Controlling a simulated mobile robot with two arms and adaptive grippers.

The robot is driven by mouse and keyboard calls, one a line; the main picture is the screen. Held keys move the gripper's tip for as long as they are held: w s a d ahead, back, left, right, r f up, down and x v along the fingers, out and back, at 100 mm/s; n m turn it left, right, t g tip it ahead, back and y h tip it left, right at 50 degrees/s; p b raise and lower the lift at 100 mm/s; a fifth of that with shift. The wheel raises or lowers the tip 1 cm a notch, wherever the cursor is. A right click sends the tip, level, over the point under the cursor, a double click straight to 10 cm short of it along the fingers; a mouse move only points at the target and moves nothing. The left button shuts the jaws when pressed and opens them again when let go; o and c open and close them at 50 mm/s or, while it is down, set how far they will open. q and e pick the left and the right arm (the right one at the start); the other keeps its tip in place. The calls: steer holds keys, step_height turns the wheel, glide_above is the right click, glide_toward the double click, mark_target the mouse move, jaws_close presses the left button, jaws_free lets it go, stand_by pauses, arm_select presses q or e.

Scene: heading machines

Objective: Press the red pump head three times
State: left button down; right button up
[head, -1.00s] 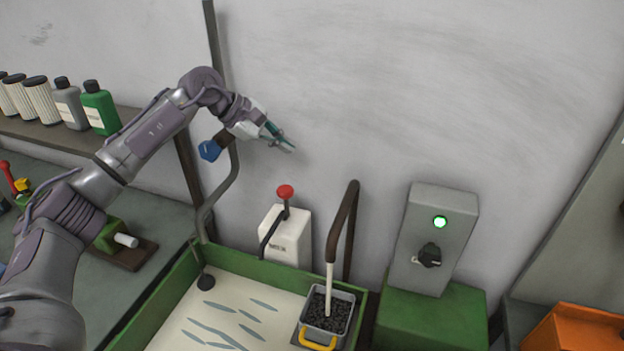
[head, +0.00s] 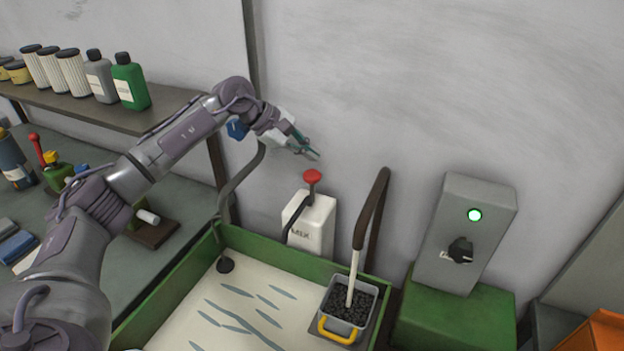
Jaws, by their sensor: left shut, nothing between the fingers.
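The red pump head (head: 312,177) sits on a short dark stem on top of a white box-shaped bottle (head: 313,224) with dark lettering. The bottle stands upright at the back edge of the green tray, against the wall. My left gripper (head: 314,156) is shut and empty. In the picture it is just above the red pump head, with a small gap between them; its depth relative to the pump is hard to judge. My right gripper does not show.
A green-rimmed tray (head: 172,293) holds pale liquid with streaks. Bottles line a shelf (head: 165,116) at left.

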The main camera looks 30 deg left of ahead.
mark_target(310, 173)
arm_select(q)
step_height(310, 173, down, 2)
steer(key=shift+f+b, duration=0.1)
steer(key=shift+b, duration=0.4)
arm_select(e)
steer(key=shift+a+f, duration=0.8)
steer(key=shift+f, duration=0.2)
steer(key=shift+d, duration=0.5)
arm_select(q)
steer(key=shift+f, duration=0.1)
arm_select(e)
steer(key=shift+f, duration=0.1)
arm_select(q)
steer(key=shift+f+b, duration=0.3)
steer(key=shift+b, duration=0.2)
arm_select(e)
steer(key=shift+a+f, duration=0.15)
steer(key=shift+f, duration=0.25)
